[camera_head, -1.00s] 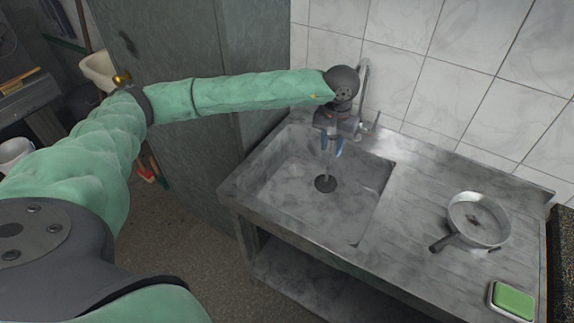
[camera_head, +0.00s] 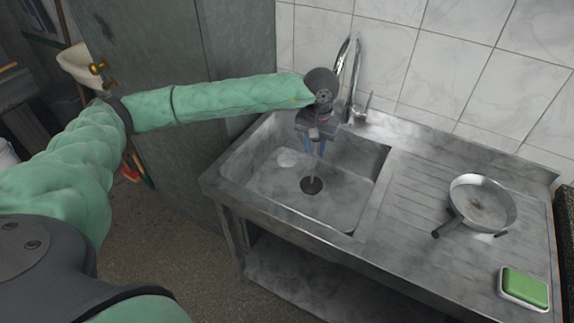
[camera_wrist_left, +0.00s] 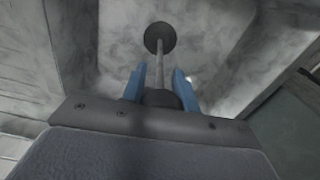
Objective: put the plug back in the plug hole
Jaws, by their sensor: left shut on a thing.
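My left gripper (camera_head: 316,140) is over the sink basin (camera_head: 262,192), fingers pointing down, in front of the tap (camera_head: 346,65). It is shut on a small dark thing, which shows between the blue fingers in the left wrist view (camera_wrist_left: 162,98); this looks like the plug, mostly hidden by the fingers. The dark round plug hole (camera_head: 311,186) is in the basin floor below the gripper, and it also shows in the left wrist view (camera_wrist_left: 160,37). A thin grey line runs from the gripper towards the hole; I cannot tell whether it is water, chain or rod. My right gripper is out of view.
A pan (camera_head: 482,203) with a dark handle sits on the ribbed drainboard. A green sponge (camera_head: 525,284) in a pale dish lies at its front right corner. The tiled wall (camera_head: 405,65) closes the back. A grey door (camera_head: 160,50) stands at the left.

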